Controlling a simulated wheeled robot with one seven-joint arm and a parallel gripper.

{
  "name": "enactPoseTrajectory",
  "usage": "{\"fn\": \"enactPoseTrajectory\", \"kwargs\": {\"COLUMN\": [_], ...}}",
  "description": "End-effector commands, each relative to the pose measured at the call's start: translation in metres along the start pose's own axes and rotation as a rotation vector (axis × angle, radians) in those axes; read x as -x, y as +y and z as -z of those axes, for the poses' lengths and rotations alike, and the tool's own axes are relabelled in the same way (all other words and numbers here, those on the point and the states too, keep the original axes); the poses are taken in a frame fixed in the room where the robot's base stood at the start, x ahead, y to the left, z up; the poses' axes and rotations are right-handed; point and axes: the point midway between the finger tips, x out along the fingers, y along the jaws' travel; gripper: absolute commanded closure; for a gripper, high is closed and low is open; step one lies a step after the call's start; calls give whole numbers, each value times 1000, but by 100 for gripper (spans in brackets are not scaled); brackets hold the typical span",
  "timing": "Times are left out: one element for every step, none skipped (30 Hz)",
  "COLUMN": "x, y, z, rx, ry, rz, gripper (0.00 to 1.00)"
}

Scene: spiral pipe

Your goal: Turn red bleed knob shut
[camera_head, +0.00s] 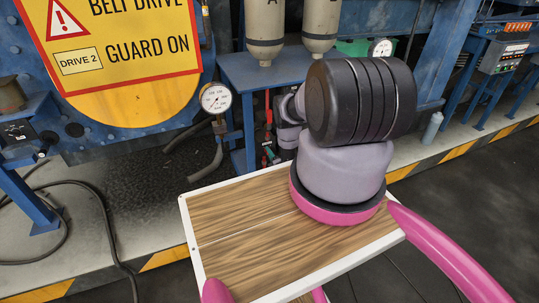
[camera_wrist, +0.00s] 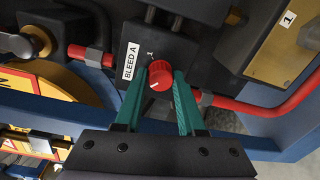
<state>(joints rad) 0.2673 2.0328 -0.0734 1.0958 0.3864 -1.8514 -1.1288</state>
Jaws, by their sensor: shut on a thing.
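The red bleed knob (camera_wrist: 160,76) sits on a dark block beside a white label (camera_wrist: 132,62) reading "BLEED A" in the wrist view. A pale line marks the knob's face. My gripper (camera_wrist: 164,80) has its two teal fingers on either side of the knob and is shut on it. The knob's sides are partly hidden by the fingertips. In the head view, my arm covers most of the work area, and I cannot make out the knob there.
Red pipe (camera_wrist: 260,108) runs right of the block, above a blue beam. A yellow plate (camera_wrist: 270,45) marked 1 is at upper right. In the head view, a gauge (camera_head: 216,98) and blue stand (camera_head: 240,69) with two tanks are near my arm; a dark hose lies left.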

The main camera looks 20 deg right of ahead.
Motion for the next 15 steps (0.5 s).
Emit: {"fn": "enactPoseTrajectory", "kwargs": {"x": [1, 1, 1, 1, 1, 1, 1, 1, 1, 1, 1, 1, 1, 1, 1], "y": [-1, -1, -1, -1, -1, -1, -1, -1, -1, -1, -1, -1, -1, -1, -1], "z": [0, 0, 0, 0, 0, 0, 0, 0, 0, 0, 0, 0, 0, 0, 0], "rx": [1, 1, 0, 0, 0, 0, 0, 0, 0, 0, 0, 0, 0, 0, 0], "ry": [0, 0, 0, 0, 0, 0, 0, 0, 0, 0, 0, 0, 0, 0, 0], "rz": [3, 3, 3, 3, 3, 3, 3, 3, 3, 3, 3, 2, 2, 2, 1], "gripper": [100, 100, 100, 100, 100, 100, 100, 54, 38, 31, 31, 31, 31, 31, 31]}}
